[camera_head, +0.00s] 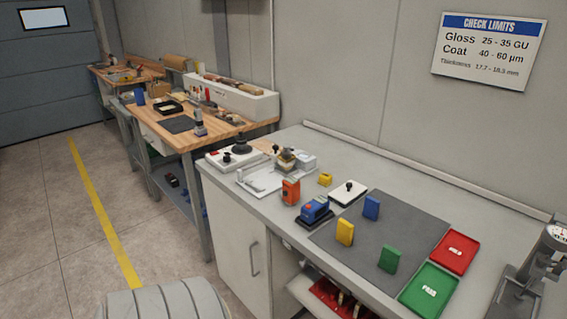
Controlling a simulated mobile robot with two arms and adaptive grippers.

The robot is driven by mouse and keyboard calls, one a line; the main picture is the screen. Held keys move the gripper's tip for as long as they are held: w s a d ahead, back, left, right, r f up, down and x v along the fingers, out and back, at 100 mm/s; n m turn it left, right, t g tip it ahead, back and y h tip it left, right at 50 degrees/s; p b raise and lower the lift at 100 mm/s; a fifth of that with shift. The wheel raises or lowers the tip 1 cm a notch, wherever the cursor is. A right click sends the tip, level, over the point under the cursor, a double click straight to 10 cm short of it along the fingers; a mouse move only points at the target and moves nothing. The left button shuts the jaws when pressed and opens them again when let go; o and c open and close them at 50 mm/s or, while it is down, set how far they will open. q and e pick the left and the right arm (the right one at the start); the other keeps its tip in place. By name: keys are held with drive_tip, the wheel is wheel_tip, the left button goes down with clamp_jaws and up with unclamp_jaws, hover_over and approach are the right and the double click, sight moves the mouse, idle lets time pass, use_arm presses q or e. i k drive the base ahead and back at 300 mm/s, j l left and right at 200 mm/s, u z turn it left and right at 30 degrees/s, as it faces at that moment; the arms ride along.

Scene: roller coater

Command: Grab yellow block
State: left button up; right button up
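A yellow block (345,232) stands upright on the dark grey mat (400,222) on the near workbench, toward the mat's left front edge. A blue block (371,207) stands behind it and a green block (389,259) stands to its right and nearer. A second, smaller yellow item (325,179) sits farther back on the bench top, off the mat. Neither of my grippers shows in the head view.
Red (455,251) and green (429,289) trays lie at the mat's right. A blue device (316,211) and an orange device (291,191) stand left of the mat. A metal gauge stand (545,262) is at the far right. Open floor lies left of the bench.

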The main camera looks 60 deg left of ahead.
sight(345, 230)
drive_tip(key=k+l+u, duration=0.1)
drive_tip(key=u, duration=1.3)
